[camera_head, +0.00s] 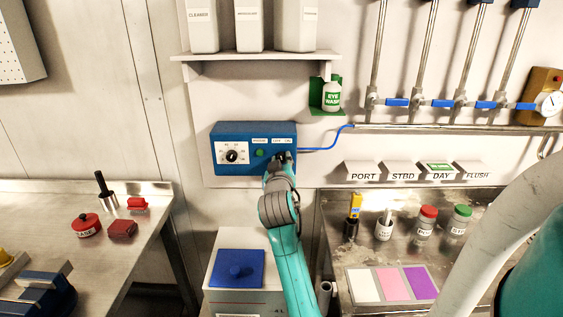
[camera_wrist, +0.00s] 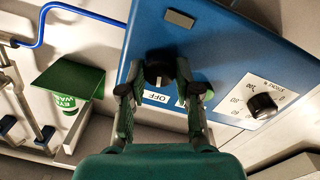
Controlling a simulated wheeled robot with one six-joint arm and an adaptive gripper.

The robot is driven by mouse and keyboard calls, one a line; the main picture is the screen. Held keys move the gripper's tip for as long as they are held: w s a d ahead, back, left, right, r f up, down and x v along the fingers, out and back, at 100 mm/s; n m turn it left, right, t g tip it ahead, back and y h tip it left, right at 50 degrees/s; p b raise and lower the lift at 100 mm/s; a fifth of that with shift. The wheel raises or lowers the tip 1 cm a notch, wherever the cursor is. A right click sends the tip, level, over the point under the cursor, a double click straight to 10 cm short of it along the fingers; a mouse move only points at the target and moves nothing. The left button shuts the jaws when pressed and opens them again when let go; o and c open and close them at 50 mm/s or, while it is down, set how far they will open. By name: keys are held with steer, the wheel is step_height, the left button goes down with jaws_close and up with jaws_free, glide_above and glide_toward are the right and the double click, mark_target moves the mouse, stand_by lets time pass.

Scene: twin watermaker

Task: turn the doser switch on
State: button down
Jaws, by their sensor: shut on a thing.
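The blue doser box (camera_head: 228,166) is on the wall, with a white dial plate at its left and a green button (camera_head: 261,153). The doser switch is a black knob (camera_wrist: 158,66) with a pale mark, near an OFF label (camera_wrist: 157,97) in the wrist view. My gripper (camera_wrist: 160,88) is at the switch, one finger on each side, shut on it. In the head view my gripper (camera_head: 280,159) covers most of the switch at the box's right end. The wrist view also shows the dial knob (camera_wrist: 263,105).
A green eye wash holder (camera_head: 327,97) with a bottle hangs above right, under a shelf (camera_head: 255,55). A blue tube (camera_head: 335,142) leaves the box's right side. Blue-handled valves (camera_head: 397,102) and a bench with bottles (camera_head: 427,222) are to the right.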

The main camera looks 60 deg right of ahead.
steer(key=m, duration=0.4)
steer(key=shift+m, duration=2.1)
steer(key=c, duration=0.8)
jaws_free()
steer(key=v, duration=1.2)
steer(key=shift+s, duration=0.2)
steer(key=shift+r, duration=0.15)
